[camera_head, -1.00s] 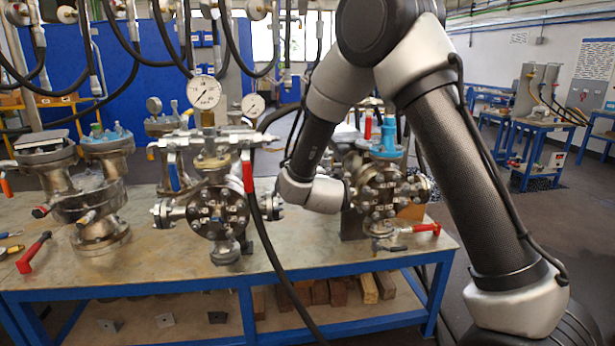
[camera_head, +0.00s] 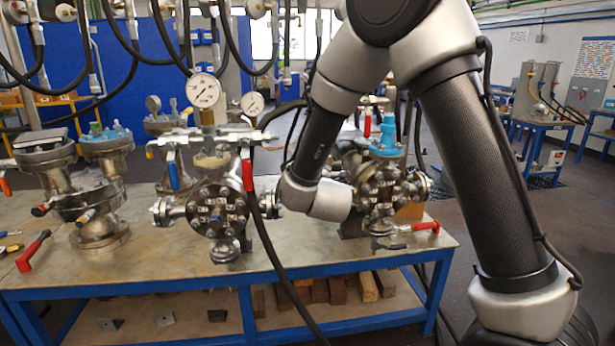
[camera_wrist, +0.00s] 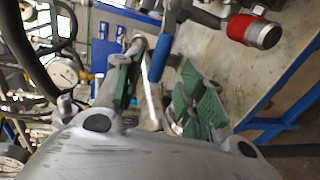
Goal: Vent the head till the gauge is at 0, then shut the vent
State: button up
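A flanged vessel (camera_head: 219,208) stands mid-bench with a valve manifold (camera_head: 215,139) above it. A white dial gauge (camera_head: 203,91) tops it; its reading is too small to tell. A blue lever (camera_head: 173,176) and a red lever (camera_head: 247,175) hang from the manifold. I cannot tell which valve is the vent. My gripper is hidden in the head view, beyond my wrist. In the wrist view my gripper (camera_wrist: 160,100) is open, its green-padded fingers apart. A blue handle (camera_wrist: 160,58) shows just past the fingertips, apparently clear of them. A gauge (camera_wrist: 63,72) is at left.
A second vessel with a blue top (camera_head: 385,190) stands close right of my wrist. Another vessel (camera_head: 97,190) is at left. A smaller gauge (camera_head: 253,104) stands behind.

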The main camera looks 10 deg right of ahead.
jog(key=s+r, duration=0.1)
jog(key=s, duration=0.5)
jog(key=shift+r, duration=0.1)
